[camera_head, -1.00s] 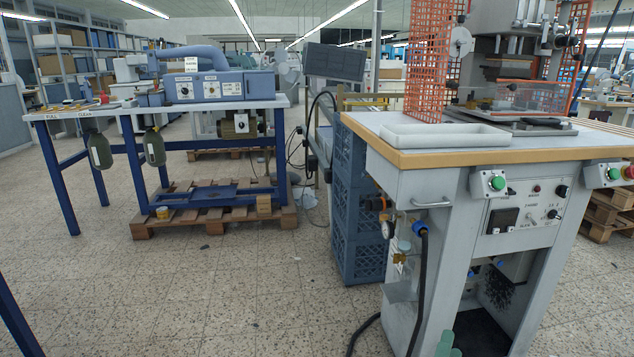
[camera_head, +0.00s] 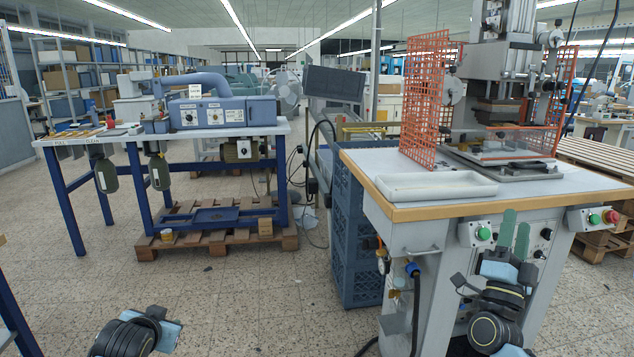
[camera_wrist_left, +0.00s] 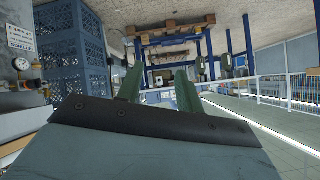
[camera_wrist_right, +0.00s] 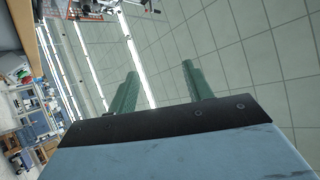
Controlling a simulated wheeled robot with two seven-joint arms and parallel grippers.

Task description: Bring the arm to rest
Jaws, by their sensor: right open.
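My right gripper (camera_head: 515,230) stands upright in front of the foil stamping press's grey cabinet (camera_head: 420,283) in the head view. Its two green fingers are apart and empty, as the right wrist view (camera_wrist_right: 159,72) also shows. Part of my left arm (camera_head: 130,335) shows at the bottom left of the head view, with its fingers out of frame. In the left wrist view my left gripper (camera_wrist_left: 157,75) has its green fingers apart with nothing between them. I cannot tell whether the right fingers touch the cabinet.
The press (camera_head: 497,100) has orange mesh guards (camera_head: 425,95) and a white tray (camera_head: 436,186) on its top. Blue crates (camera_head: 357,235) stand beside it. A blue-legged bench (camera_head: 75,210) with a blue machine (camera_head: 222,112) stands at left.

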